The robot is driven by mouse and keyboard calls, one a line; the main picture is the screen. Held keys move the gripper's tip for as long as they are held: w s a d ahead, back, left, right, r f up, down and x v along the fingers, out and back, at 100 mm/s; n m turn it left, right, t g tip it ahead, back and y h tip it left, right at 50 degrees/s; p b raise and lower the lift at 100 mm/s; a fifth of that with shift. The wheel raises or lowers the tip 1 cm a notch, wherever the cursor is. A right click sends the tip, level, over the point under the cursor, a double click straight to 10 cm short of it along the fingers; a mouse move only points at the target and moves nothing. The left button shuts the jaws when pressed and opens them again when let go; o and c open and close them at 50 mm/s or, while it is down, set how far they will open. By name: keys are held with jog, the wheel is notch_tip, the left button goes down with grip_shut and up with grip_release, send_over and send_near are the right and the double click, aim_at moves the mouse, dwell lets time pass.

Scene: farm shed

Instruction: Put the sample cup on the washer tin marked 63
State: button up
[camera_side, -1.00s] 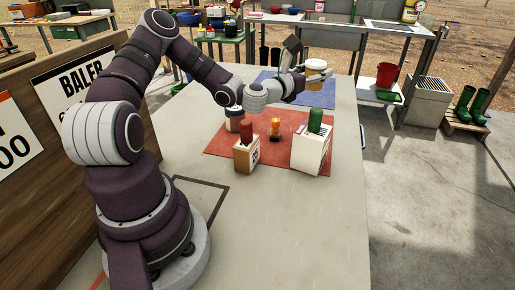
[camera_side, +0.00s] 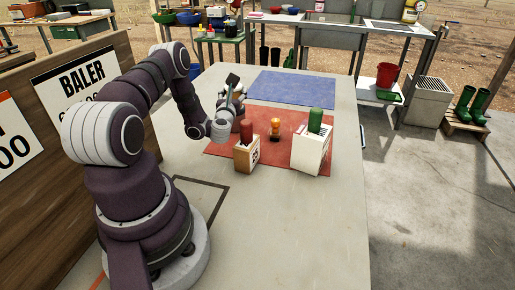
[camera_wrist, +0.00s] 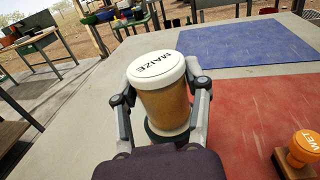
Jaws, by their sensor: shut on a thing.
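The sample cup (camera_wrist: 163,100) has an amber body and a white lid reading MAIZE. In the wrist view it stands between the fingers of my gripper (camera_wrist: 160,88), which is shut on it. In the side view my gripper (camera_side: 234,102) is over the back left of the red mat (camera_side: 220,146), and the cup is mostly hidden there. I cannot make out a tin marked 63 in either view. A dark reddish thing (camera_side: 237,125) partly shows under my gripper; I cannot tell what it is.
On the red mat stand a wooden block with a red top (camera_side: 246,157), a small orange piece marked WET (camera_wrist: 304,146), and a white box with a green top (camera_side: 309,155). The blue mat (camera_side: 292,88) behind is clear.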

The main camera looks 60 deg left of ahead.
jog(key=shift+f, duration=0.1)
jog(key=o, duration=1.2)
jog(key=shift+c, duration=0.2)
